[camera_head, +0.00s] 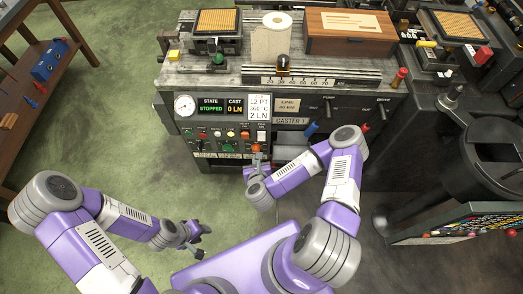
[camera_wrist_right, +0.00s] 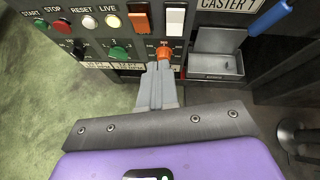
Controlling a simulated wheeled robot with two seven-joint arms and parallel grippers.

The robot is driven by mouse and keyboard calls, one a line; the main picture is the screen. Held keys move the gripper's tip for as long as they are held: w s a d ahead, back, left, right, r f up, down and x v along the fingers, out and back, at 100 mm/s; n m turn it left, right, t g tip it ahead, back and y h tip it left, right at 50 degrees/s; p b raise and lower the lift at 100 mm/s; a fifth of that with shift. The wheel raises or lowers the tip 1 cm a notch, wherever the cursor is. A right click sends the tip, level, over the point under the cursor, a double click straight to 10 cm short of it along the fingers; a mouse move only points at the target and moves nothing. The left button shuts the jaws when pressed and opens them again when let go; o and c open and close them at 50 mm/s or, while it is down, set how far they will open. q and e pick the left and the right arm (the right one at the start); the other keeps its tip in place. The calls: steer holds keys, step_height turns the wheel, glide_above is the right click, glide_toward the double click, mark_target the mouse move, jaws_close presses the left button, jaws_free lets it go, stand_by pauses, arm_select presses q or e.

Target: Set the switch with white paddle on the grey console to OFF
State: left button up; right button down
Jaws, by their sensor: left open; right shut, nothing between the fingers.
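The grey console (camera_head: 215,158) stands ahead with lamps, knobs and switches on its front. The switch with the white paddle (camera_wrist_right: 175,20) is at the upper middle of the right wrist view, right of an orange paddle (camera_wrist_right: 138,20). It is small in the head view (camera_head: 262,137), and I cannot read its ON or OFF setting. My right gripper (camera_wrist_right: 159,72) is shut and empty, its tips just below an orange knob (camera_wrist_right: 163,53), under the white paddle and apart from it. I cannot tell whether the tips touch the knob. My left gripper (camera_head: 196,240) is open and empty, away from the console.
A green knob (camera_wrist_right: 119,51) and several push buttons sit left of the paddles. A metal tray (camera_wrist_right: 217,64) and a blue-handled lever (camera_wrist_right: 271,17) are to the right. A dark machine (camera_head: 490,150) stands at far right.

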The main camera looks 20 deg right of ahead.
steer(key=s+a+f+n+g+y, duration=0.35)
steer(key=a+n+y, duration=0.5)
steer(key=n, duration=0.95)
steer(key=s+f+n+g, duration=0.2)
steer(key=s+n+g, duration=0.5)
steer(key=n, duration=1.1)
steer(key=s, duration=0.4)
steer(key=shift+s+a+f, duration=0.15)
steer(key=shift+s+a, duration=0.05)
steer(key=shift+s, duration=0.05)
